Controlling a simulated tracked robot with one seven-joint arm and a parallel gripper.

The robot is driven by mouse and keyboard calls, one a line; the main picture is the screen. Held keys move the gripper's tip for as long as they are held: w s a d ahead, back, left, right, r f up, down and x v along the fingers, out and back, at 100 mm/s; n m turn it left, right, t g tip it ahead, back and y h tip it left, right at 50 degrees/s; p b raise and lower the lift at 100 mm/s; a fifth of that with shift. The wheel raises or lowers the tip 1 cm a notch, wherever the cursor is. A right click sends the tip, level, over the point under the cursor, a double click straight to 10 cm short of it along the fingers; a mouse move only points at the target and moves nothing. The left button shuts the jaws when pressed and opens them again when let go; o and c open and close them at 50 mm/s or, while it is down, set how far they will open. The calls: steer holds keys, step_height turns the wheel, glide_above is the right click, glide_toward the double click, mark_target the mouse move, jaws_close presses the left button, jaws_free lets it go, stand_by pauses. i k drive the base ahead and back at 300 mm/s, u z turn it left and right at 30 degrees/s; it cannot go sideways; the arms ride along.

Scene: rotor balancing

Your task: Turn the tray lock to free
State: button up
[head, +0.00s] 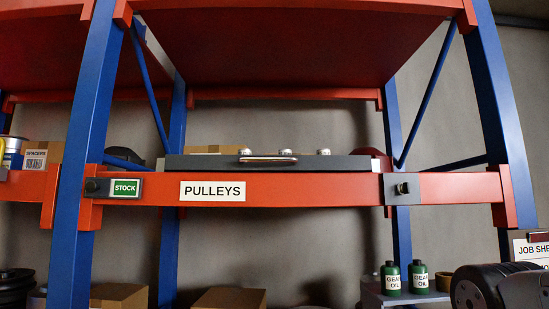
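A dark grey tray (205,163) lies on the shelf behind the orange beam marked PULLEYS, with a chrome bar handle (267,160) on its front. Several shiny rounded metal tops show above its front edge. A grey plate with a small dark and metal knob (402,189) sits on the beam at right. Another dark knob (92,186) on a grey plate sits at the left end, beside a green STOCK label. I cannot tell for certain which is the tray lock, or how either knob is turned. My gripper is not in view.
Blue uprights (88,130) and diagonal braces frame the shelf; a red shelf (290,45) hangs above. Two green gear oil bottles (391,278) stand low at right. Cardboard boxes (230,299) lie below. A dark ribbed body fills the lower right corner. The space before the beam looks clear.

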mark_target(405, 188)
steer(key=z, duration=0.05)
steer(key=k, duration=0.95)
steer(key=u, duration=0.75)
steer(key=i, duration=1)
steer(key=z, duration=0.1)
